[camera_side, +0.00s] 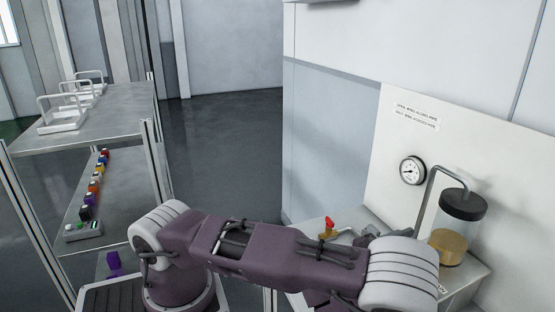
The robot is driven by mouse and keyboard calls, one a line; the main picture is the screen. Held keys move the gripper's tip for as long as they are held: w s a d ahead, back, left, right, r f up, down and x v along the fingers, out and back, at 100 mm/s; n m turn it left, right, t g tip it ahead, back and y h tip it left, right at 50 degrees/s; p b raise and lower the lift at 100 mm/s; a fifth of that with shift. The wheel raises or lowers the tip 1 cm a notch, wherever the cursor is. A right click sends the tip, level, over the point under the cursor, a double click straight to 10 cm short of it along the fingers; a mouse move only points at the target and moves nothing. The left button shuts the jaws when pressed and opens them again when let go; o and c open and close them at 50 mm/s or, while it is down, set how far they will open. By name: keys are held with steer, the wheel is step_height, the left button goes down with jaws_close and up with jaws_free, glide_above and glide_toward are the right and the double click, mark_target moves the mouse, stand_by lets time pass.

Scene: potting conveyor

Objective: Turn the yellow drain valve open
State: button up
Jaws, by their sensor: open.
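A small fitting with a red top and a yellow part (328,228) stands on the light bench at the lower middle, just behind my arm. I cannot tell whether its yellow part is the drain valve, or how any handle is turned. My arm crosses the bottom of the view and hides much of the bench front. My gripper is not in view. A clear jar (460,226) with a black lid and tan contents stands at the right, with a bent grey pipe (428,196) beside it.
A round gauge (412,170) and a printed label (416,116) are on the white panel. Dark grey fittings (368,236) sit near the jar. A metal shelf rack (92,112) on the left holds white wire-handled holders and a row of coloured items. Open floor lies between.

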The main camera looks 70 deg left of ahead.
steer(key=s, duration=0.4)
steer(key=shift+s, duration=0.4)
steer(key=s+a+r+n+g+y, duration=0.2)
steer(key=a+r+n+y, duration=0.4)
steer(key=a, duration=0.1)
steer(key=s+a+r+n+g+y, duration=0.1)
steer(key=s+a+r+n+y, duration=0.2)
steer(key=a+r+n+y, duration=0.35)
steer(key=s+a+r+n+g+y, duration=0.1)
steer(key=s+a+n+g+y, duration=0.3)
steer(key=s+a+n+g, duration=0.5)
steer(key=s+n+g, duration=0.1)
steer(key=s+g, duration=0.1)
steer(key=s, duration=0.1)
steer(key=shift+a+r, duration=0.2)
